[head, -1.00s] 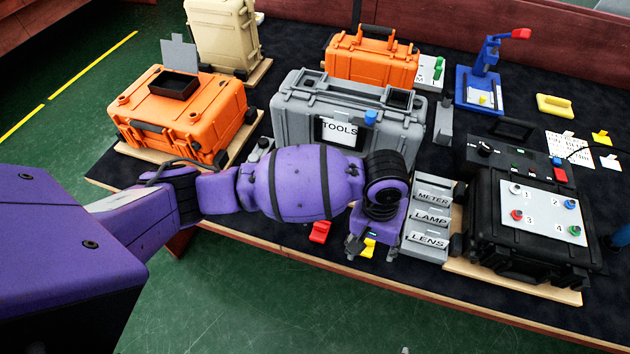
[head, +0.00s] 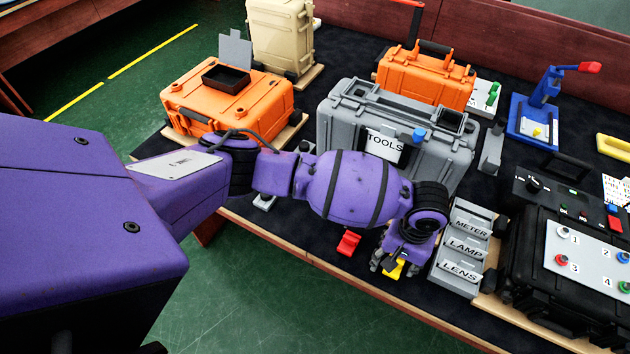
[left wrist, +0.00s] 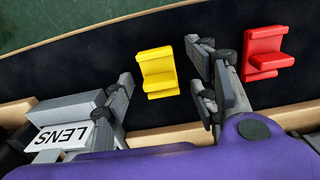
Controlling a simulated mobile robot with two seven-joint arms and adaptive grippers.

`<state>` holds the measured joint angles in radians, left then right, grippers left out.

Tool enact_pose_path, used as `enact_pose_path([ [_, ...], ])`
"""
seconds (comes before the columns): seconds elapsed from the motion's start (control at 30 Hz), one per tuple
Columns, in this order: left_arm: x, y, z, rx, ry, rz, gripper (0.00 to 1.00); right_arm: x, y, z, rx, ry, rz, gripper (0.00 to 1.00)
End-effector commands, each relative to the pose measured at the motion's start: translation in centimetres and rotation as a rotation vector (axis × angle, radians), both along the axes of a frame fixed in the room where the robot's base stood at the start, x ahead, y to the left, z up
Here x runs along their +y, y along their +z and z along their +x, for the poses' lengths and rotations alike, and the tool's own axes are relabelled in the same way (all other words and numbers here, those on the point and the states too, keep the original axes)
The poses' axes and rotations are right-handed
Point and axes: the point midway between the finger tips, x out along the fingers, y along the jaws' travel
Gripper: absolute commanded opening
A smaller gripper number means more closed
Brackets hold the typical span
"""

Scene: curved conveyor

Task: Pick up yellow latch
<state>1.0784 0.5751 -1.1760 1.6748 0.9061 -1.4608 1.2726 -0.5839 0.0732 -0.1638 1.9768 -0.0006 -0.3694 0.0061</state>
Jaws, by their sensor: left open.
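The yellow latch (left wrist: 158,73) lies on the black mat near the table's front edge. In the left wrist view it sits between the two spread fingers of my left gripper (left wrist: 163,85), with a gap to the finger on each side. In the head view the latch (head: 398,268) shows partly under my left gripper (head: 393,264), whose wrist covers some of it. My left gripper is open and points down. My right gripper is in neither view.
A red latch (left wrist: 264,54) lies just outside one finger; it also shows in the head view (head: 348,243). The grey labelled holder (head: 462,246) stands close on the other side. The grey TOOLS case (head: 340,125) is behind.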

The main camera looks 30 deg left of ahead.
Motion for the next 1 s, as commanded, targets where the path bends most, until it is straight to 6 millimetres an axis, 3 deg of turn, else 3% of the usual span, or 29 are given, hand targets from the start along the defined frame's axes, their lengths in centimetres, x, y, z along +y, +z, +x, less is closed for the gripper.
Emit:
enact_pose_path([
  [0.13,-0.1,0.3,0.2,-0.005,-0.002,-0.001,0.53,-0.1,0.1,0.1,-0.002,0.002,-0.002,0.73],
  [0.5,-0.1,0.3,0.2,-0.005,-0.002,-0.001,0.07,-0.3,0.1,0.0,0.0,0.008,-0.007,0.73],
  [0.77,-0.1,0.4,0.2,-0.005,-0.002,-0.001,0.07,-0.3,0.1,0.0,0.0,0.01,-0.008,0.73],
  [1.0,-0.1,2.7,0.3,-0.009,-0.002,-0.003,0.07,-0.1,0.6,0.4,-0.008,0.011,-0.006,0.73],
])
